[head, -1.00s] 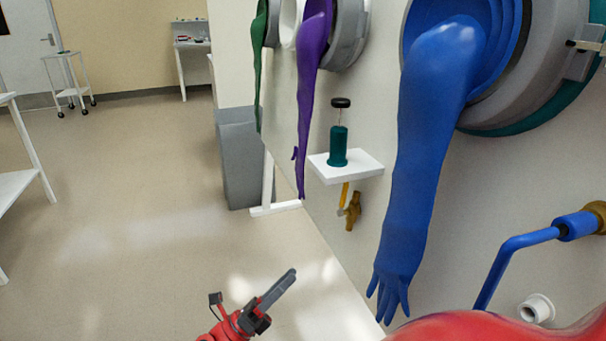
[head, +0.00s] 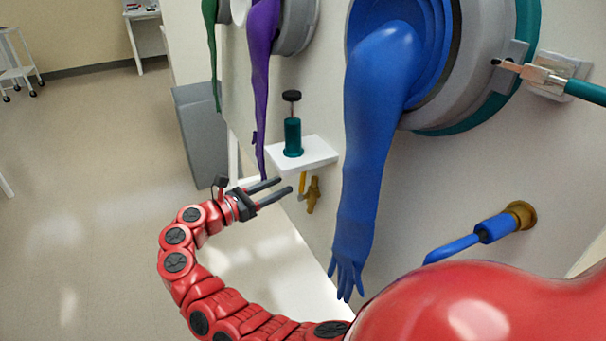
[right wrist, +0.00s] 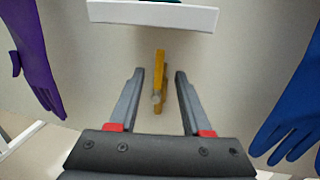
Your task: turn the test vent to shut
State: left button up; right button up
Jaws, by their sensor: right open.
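A small brass valve (head: 313,196) with a yellow lever (head: 302,183) sits on the glovebox wall below a white shelf; it looks like the test vent. The lever hangs roughly vertical. My right gripper (head: 285,185) is open and empty, pointing at the valve from the left. In the right wrist view the yellow lever (right wrist: 160,72) shows between the two spread fingers (right wrist: 160,73), beyond or near their tips; I see no contact. The valve body is mostly hidden behind the lever there. My left gripper is not in view.
The white shelf (head: 322,154) with a teal plunger bottle (head: 293,136) is just above. A blue glove (head: 365,150) hangs to the right, a purple glove (head: 262,80) to the left. A blue-handled valve (head: 497,229) is lower right.

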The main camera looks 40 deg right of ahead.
aim_at(303, 175)
jog(key=d, duration=0.5)
jog(key=s+d, duration=0.1)
jog(key=d, duration=0.2)
jog(key=shift+d, duration=0.2)
grip_shut()
dwell(1.0)
